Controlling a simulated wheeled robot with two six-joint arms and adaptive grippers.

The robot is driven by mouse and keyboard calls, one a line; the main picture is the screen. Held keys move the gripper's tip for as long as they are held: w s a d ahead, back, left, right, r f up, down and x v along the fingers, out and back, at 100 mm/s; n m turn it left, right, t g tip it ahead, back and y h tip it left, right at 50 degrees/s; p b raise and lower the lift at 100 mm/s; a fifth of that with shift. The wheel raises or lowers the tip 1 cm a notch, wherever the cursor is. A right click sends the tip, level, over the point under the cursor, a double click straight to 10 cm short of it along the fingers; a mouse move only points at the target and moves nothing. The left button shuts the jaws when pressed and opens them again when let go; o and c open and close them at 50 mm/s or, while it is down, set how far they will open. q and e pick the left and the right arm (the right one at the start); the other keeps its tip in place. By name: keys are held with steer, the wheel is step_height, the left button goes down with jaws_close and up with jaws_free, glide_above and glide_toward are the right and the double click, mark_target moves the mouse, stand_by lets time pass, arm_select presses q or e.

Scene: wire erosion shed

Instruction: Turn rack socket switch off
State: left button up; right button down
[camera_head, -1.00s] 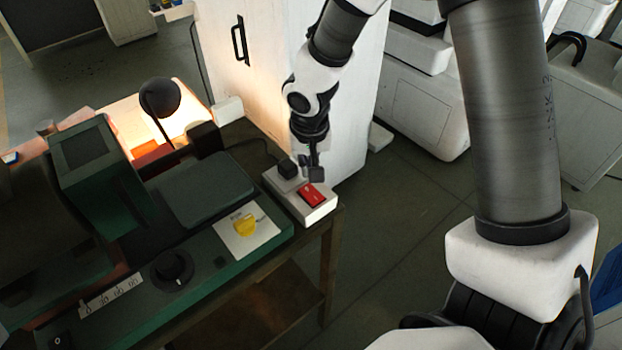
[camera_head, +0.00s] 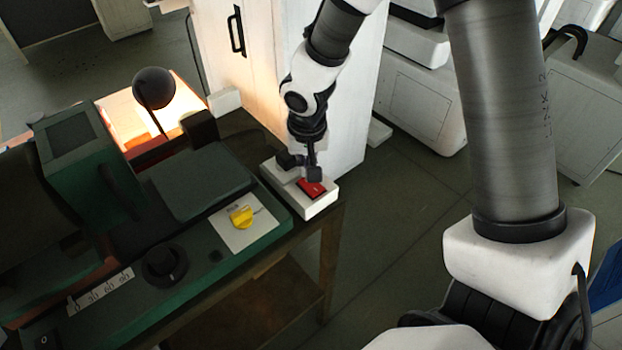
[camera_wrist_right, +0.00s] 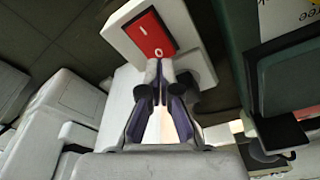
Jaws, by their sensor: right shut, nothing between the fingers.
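The rack socket (camera_head: 322,207) is a white block at the right end of the bench, with a red rocker switch (camera_head: 311,188) on top. In the right wrist view the red rocker (camera_wrist_right: 149,36) carries a line mark and a round "O" mark. My right gripper (camera_head: 314,174) is shut and empty, right at the rocker. In the wrist view its fingertips (camera_wrist_right: 161,72) lie beside the "O" end; I cannot tell whether they touch it. The fingers partly cover the socket. Which way the rocker is tilted is unclear. My left gripper is out of view.
A black plug (camera_head: 290,161) sits on the far end of the socket. A green machine with a yellow knob (camera_head: 241,217) and a black dial (camera_head: 164,263) is to the left. A white cabinet (camera_head: 262,75) stands behind. The floor right of the bench is clear.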

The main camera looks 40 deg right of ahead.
steer(key=shift+s, duration=0.15)
stand_by(0.3)
steer(key=shift+f+b, duration=1.1)
steer(key=shift+b, duration=0.05)
stand_by(0.4)
step_height(320, 180, up, 7)
steer(key=p, duration=0.5)
steer(key=shift+r+p, duration=0.1)
steer(key=shift+p, duration=0.3)
